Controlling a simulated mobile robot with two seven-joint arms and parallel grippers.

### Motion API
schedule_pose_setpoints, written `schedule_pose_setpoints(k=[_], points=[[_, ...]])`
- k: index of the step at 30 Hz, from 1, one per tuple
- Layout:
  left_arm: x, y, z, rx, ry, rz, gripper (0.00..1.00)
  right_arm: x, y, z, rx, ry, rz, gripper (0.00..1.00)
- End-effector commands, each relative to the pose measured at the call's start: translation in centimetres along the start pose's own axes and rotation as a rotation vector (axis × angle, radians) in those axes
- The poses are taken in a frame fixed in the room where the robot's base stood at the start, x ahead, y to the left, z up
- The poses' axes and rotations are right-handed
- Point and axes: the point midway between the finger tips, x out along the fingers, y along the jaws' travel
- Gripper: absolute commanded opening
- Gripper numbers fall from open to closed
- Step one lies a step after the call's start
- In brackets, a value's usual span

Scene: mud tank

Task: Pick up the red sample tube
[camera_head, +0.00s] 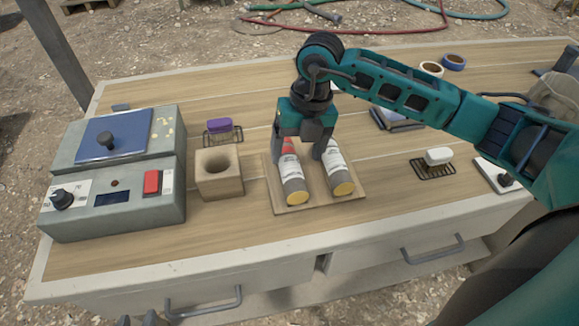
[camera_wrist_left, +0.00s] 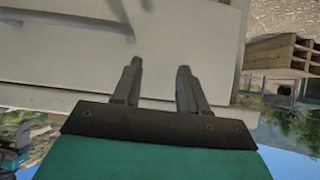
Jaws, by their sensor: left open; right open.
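Two white-labelled tubes with yellow ends lie side by side on a wooden tray (camera_head: 356,201). The left one, the red sample tube (camera_head: 291,172), shows a red part at its far end. The other tube (camera_head: 338,171) lies to its right; its far end is partly hidden. My right gripper (camera_head: 304,151) is open over the far end of the red tube, its fingers to either side; I cannot tell whether they touch it. My left gripper (camera_head: 142,321) shows only its fingertips at the bottom edge; in the left wrist view (camera_wrist_left: 158,75) it is open and empty.
A grey machine (camera_head: 115,208) with a blue lid stands at left. A wooden block with a hole (camera_head: 220,183) stands between it and the tray. A purple item (camera_head: 219,125) and a white soap-like item (camera_head: 438,156) sit on wire racks. Drawer handles (camera_head: 433,251) jut from the front.

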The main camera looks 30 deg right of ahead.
Motion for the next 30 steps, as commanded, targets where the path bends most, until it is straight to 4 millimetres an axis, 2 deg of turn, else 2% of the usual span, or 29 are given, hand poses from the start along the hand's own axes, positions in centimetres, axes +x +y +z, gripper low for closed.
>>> schedule_pose_setpoints(k=[10,19,30], points=[[-0.1,0.0,-0.2,0.0,0.0,0.0,0.43,4.6,0.2,-0.2,0.0,0.004,0.0,0.78],[0.0,0.0,-0.4,0.001,0.005,0.0,0.43,5.2,0.2,-0.1,0.0,0.001,0.001,0.78],[0.1,-0.1,-0.7,0.001,0.009,-0.001,0.43,5.2,0.2,-0.1,0.0,0.001,0.001,0.44]])
